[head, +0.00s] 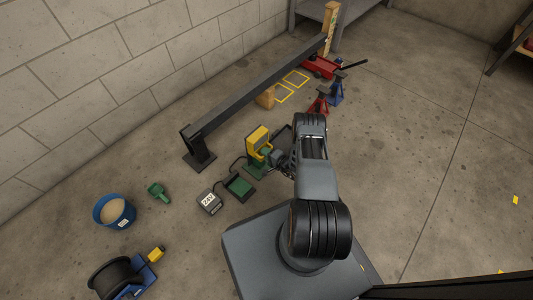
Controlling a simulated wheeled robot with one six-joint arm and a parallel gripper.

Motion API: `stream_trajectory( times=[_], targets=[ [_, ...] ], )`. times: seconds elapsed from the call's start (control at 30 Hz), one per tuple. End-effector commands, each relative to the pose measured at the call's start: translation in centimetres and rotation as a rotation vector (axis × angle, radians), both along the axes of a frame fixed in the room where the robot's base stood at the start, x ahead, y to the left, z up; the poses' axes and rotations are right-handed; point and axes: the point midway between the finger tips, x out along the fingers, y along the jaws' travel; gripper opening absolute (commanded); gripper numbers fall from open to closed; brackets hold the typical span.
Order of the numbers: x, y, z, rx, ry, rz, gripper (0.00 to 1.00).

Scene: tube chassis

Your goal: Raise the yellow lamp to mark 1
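A yellow block-shaped thing (257,138), which looks like the yellow lamp, stands upright on the floor in the head view, left of my arm. Green parts show at its lower side and foot. My gripper (273,157) is right beside its lower right side. I cannot tell if the two touch, and the fingers are too small and partly hidden to show whether they are open or shut. A tan upright board (330,27) with small marks stands at the far end of the dark beam. No mark 1 can be read.
A long dark beam (260,87) runs along the wall on a post. A green tray (240,186), a labelled grey box (209,202), a green tool (158,192), a blue bucket (114,212) and a cable reel (118,278) lie left. Red and blue stands (318,104) stand beyond. The right floor is mostly clear.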

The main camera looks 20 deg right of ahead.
Motion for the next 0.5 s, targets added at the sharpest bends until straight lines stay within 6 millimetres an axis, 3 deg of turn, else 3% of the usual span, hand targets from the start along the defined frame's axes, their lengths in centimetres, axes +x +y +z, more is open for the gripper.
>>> stream_trajectory(
  times=[0.2, 0.5],
  targets=[
    [-0.02, -0.16, 0.01, -0.001, 0.000, -0.003, 0.00],
    [-0.05, -0.33, 0.01, 0.000, 0.000, -0.006, 0.00]
  ],
)
